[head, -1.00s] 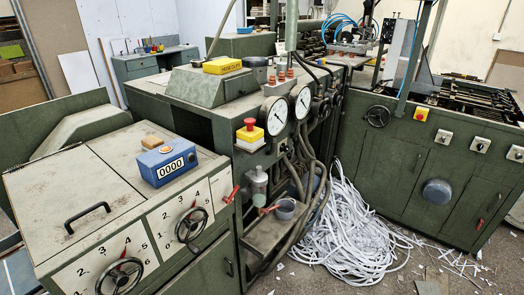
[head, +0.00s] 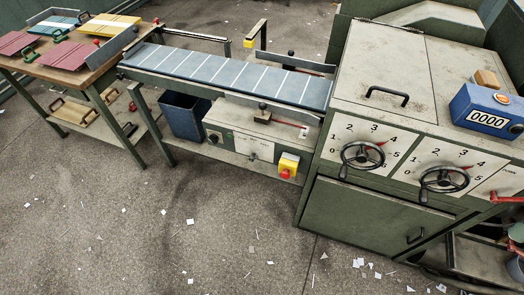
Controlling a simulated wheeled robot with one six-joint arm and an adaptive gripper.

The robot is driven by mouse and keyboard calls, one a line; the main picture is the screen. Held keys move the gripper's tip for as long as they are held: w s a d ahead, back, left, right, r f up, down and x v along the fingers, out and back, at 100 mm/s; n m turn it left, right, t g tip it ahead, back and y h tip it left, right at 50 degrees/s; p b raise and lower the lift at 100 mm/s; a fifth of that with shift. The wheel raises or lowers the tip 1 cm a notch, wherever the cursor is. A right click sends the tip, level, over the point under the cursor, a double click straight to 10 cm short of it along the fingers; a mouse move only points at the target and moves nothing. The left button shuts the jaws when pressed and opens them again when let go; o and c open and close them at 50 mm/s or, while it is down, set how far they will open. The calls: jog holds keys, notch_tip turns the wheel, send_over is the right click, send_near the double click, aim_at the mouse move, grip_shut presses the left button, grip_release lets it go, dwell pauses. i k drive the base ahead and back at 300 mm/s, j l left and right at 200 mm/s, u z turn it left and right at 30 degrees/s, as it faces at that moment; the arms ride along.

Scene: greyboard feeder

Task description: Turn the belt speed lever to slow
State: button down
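A grey-green control box (head: 245,138) sits under the right part of the conveyor belt (head: 235,72). On its top is a pale slotted strip (head: 284,121) with a small red mark near its right end (head: 303,126). A small dark-topped block (head: 262,112) stands at the strip's left; it may be the belt speed lever, but its form and any slow or fast labels are too small to tell. A yellow box with a red stop button (head: 287,167) is fixed at the box's right. My gripper is not in view.
Right of the belt stands a green cabinet (head: 350,207) with two numbered dials and handwheels (head: 362,155) and a blue counter (head: 487,110). A wooden table (head: 92,70) with coloured stacks stands left. A blue bin (head: 185,116) is under the belt. The floor in front is open, with paper scraps.

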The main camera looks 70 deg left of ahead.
aim_at(251, 158)
jog(key=u, duration=1.8)
jog(key=i+j+u, duration=0.1)
jog(key=u, duration=0.35)
jog(key=i+u, duration=0.25)
jog(key=u, duration=0.2)
